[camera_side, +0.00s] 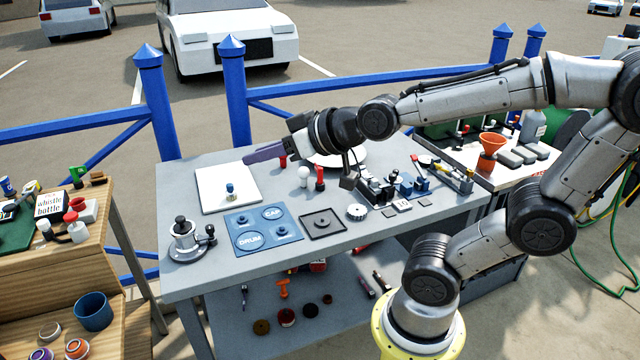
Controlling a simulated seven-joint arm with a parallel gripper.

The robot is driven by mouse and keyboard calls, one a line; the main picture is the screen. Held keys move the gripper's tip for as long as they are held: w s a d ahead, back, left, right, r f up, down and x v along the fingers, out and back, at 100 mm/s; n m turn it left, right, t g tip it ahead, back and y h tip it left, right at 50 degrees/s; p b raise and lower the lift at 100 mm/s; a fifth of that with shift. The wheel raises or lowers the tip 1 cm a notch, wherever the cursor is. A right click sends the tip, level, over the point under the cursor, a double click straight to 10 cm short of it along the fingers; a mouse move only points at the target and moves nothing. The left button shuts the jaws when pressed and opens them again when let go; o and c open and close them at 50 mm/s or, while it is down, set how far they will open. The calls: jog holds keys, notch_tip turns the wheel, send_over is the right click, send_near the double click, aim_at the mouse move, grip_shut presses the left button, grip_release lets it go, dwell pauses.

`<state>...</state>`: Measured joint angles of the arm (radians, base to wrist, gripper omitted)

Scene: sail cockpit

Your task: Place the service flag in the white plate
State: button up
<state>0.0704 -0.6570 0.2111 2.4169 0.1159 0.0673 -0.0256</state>
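My gripper (250,158) points left over the back of the grey table, its dark purplish end just above the back right corner of a white square board (211,196). I cannot tell whether its fingers are open or shut, or whether the purplish part is a held thing. A round white plate (352,157) lies at the back of the table, partly hidden behind my wrist. I cannot pick out the service flag with certainty. A small blue-topped piece (231,188) stands on the white board.
Small red pieces (320,178) and a white knob (304,174) stand below my wrist. A blue mat (262,229), a dark square tray (322,224) and a metal device (187,240) fill the front. A blue railing (70,128) runs behind the table.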

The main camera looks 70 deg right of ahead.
jog(key=w+d+f+m+t+h, duration=0.1)
jog(key=w+d+m+h, duration=0.1)
jog(key=w+d, duration=0.35)
jog(key=m+g+h, duration=0.6)
jog(key=m+h, duration=0.1)
jog(key=h, duration=0.1)
send_near(321, 176)
jog(key=shift+s+a+r, duration=0.15)
jog(key=shift+s+a, duration=0.7)
jog(key=shift+a, duration=0.15)
jog(key=shift+d, duration=0.3)
jog(key=x, duration=0.7)
jog(key=shift+w+d, duration=0.15)
jog(key=shift+w, duration=0.15)
jog(key=shift+r+x, duration=0.1)
jog(key=shift+x, duration=1.3)
jog(key=shift+r+x, duration=0.15)
jog(key=shift+x, duration=1.25)
jog(key=shift+w, duration=0.15)
jog(key=shift+c, duration=0.2)
